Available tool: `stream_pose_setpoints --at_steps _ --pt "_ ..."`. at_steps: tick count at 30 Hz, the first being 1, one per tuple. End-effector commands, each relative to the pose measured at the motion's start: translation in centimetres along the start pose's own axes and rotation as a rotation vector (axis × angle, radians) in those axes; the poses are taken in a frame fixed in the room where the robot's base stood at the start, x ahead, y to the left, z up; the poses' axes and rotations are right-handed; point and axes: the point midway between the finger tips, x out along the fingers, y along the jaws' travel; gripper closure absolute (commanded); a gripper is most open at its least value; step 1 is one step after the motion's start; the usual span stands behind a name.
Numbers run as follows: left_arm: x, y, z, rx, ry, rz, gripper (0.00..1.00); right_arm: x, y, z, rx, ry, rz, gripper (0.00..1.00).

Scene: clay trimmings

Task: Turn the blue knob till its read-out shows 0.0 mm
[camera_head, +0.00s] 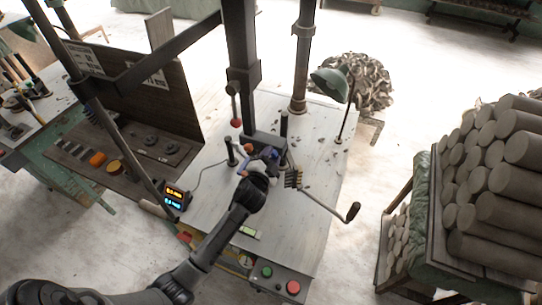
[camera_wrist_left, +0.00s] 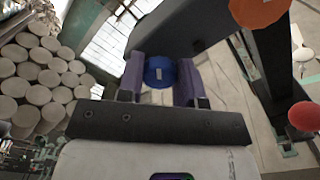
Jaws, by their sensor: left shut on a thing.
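The blue knob (camera_wrist_left: 158,72) sits between the two purple fingers of my left gripper in the left wrist view. My left gripper (camera_head: 267,158) is shut on it at the dark machine head on the pale worktable. In the head view the gripper mostly hides the knob. The read-out (camera_head: 174,198) is a small dark box at the table's left edge, with an orange line above a blue line. Its digits are too small to read surely. My right gripper is not in view.
An orange knob (camera_wrist_left: 258,10) is close beside the blue one, and a red ball-ended lever (camera_head: 236,122) stands nearby. A crank handle (camera_head: 351,212) reaches right. Green and red buttons (camera_head: 292,287) are at the table's front. Stacked clay cylinders (camera_head: 500,190) stand at the right.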

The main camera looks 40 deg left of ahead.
Motion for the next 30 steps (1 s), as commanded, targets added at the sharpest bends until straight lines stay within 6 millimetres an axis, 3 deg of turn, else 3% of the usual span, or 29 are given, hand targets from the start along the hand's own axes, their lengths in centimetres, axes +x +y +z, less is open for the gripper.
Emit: stream_pose_setpoints --at_steps 6,7,14,23,30 --pt "0.0 0.0 0.0 0.000 0.001 0.000 0.91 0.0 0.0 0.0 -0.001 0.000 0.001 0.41" --pt "0.0 0.0 0.0 0.000 0.001 0.000 0.65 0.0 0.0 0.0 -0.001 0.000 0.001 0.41" --pt "0.0 0.0 0.0 -0.001 0.000 0.000 0.43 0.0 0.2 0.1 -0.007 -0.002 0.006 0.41" --pt "-0.2 0.0 0.0 -0.001 0.000 0.000 0.41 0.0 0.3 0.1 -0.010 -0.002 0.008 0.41" --pt "-3.3 0.1 0.1 0.000 -0.001 0.001 0.41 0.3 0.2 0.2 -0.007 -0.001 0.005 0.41"
